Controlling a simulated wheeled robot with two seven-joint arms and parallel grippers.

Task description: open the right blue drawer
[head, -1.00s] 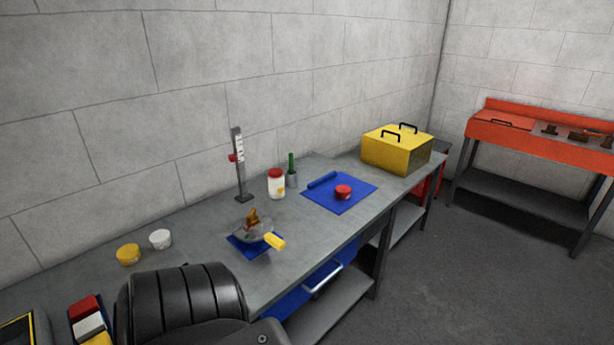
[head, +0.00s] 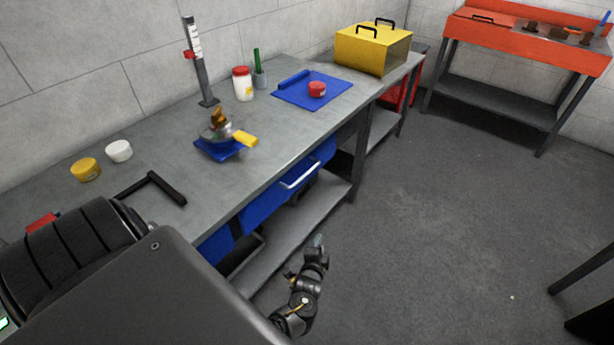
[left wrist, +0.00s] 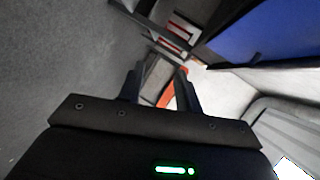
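The right blue drawer (head: 268,196) sits under the workbench top, with a pale bar handle (head: 300,174) on its front. It looks shut. Part of another blue drawer front (head: 215,244) shows further left, partly hidden by my own body. My left gripper (head: 318,243) is low in front of the bench, below and apart from the handle. In the left wrist view its two fingers (left wrist: 160,88) stand apart with nothing between them. A blue panel (left wrist: 265,32) shows at the upper right there, clear of the fingers. My right gripper is not in view.
On the workbench (head: 185,165) are a blue mat (head: 290,95), a yellow box (head: 372,50), a white jar (head: 243,86) and a black bracket-shaped thing (head: 152,186). A lower shelf (head: 310,215) runs under the drawers. The floor (head: 440,230) to the right is clear.

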